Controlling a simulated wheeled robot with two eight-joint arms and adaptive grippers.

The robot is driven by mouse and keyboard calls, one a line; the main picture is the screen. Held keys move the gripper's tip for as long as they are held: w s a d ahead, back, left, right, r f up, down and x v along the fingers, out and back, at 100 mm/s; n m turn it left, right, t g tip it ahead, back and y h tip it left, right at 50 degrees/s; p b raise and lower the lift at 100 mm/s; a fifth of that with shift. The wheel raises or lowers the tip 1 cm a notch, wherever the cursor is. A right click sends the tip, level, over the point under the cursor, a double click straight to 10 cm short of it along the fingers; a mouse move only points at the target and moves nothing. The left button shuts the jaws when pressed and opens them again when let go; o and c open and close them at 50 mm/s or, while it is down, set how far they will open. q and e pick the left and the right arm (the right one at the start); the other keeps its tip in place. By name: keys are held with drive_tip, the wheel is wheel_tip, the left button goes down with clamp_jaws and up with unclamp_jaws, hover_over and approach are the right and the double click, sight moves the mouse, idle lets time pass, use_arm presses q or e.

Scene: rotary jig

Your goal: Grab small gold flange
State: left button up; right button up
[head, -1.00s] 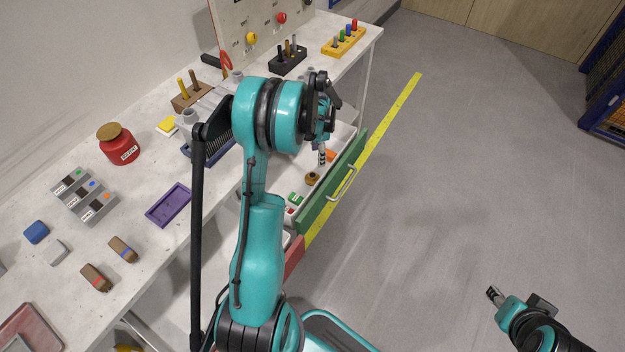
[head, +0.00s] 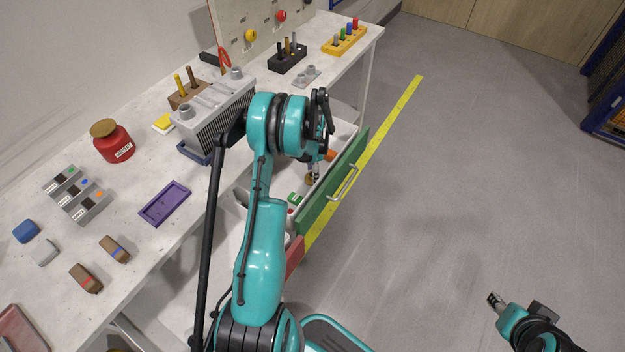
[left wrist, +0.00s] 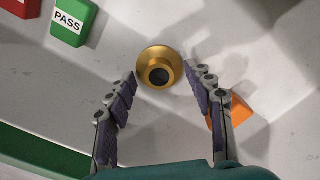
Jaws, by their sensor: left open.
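The small gold flange (left wrist: 160,67) lies on the white floor of the open drawer, a round gold ring with a dark centre hole. In the left wrist view it sits just beyond and between the fingertips of my left gripper (left wrist: 161,78), which is open and empty. In the head view the flange (head: 309,179) shows only partly, beside the left gripper (head: 316,172), which reaches down into the drawer. My right gripper (head: 494,300) is at the lower right over the floor, away from the bench; its fingers are too small to judge.
The drawer has a green front (head: 335,190). In the left wrist view, a green PASS block (left wrist: 73,20) lies at the upper left, and an orange piece (left wrist: 237,112) is by the right finger. The bench top (head: 130,190) holds a red jar (head: 113,147) and a purple tray (head: 165,204).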

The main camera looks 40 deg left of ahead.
use_arm(q)
drive_tip(key=shift+r, duration=0.1)
clamp_jaws()
